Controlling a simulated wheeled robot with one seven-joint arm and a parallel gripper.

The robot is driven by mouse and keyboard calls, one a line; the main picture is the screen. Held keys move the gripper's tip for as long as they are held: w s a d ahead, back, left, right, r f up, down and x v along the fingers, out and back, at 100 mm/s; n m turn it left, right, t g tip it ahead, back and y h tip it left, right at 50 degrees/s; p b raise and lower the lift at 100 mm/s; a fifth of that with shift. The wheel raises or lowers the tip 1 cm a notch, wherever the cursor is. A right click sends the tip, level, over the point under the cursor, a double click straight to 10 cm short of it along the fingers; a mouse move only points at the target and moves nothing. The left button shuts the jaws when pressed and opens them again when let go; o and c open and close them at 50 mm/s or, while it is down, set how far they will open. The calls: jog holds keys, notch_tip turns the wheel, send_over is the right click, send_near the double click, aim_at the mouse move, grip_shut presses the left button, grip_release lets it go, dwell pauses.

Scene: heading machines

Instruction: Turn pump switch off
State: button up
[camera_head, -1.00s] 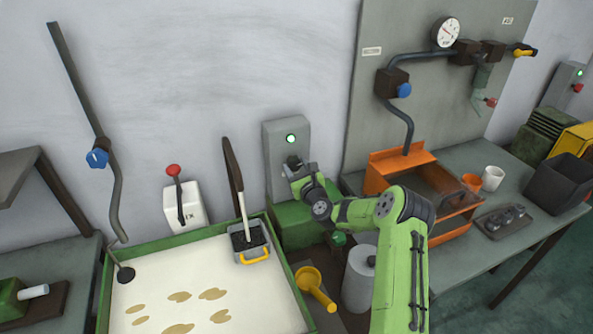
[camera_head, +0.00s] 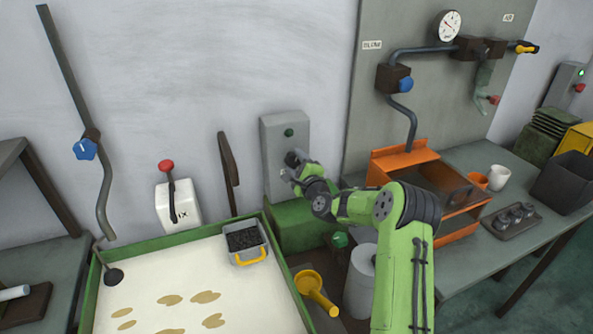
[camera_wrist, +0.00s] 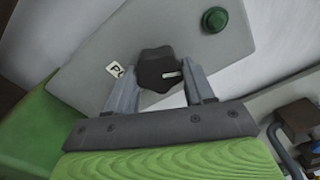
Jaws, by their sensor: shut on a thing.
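The pump switch is a dark rotary knob (camera_wrist: 160,70) on a grey box (camera_head: 273,135) fixed to the wall. A dark green lamp (camera_head: 289,132) above the knob is unlit; it also shows in the wrist view (camera_wrist: 215,19). My gripper (camera_head: 297,168) reaches the box from the right. In the wrist view my gripper (camera_wrist: 160,92) has its two fingers on either side of the knob, shut on it. A white mark shows on the knob. A partly hidden label (camera_wrist: 116,69) beside the knob begins with "P".
A green-rimmed tank (camera_head: 180,232) of pale liquid lies below left, with a grey basket (camera_head: 247,243) at its edge. A white box with a red-knobbed lever (camera_head: 168,190) stands behind it. An orange tray unit (camera_head: 400,158) is on the right bench.

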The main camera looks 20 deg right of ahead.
jog(key=n+b, duration=0.4)
jog(key=shift+n, duration=0.4)
dwell(0.4)
jog(key=o, duration=1.1)
jog(key=shift+c, duration=0.2)
jog(key=s+b, duration=0.3)
jog(key=s, duration=1.2)
jog(key=shift+s, duration=0.4)
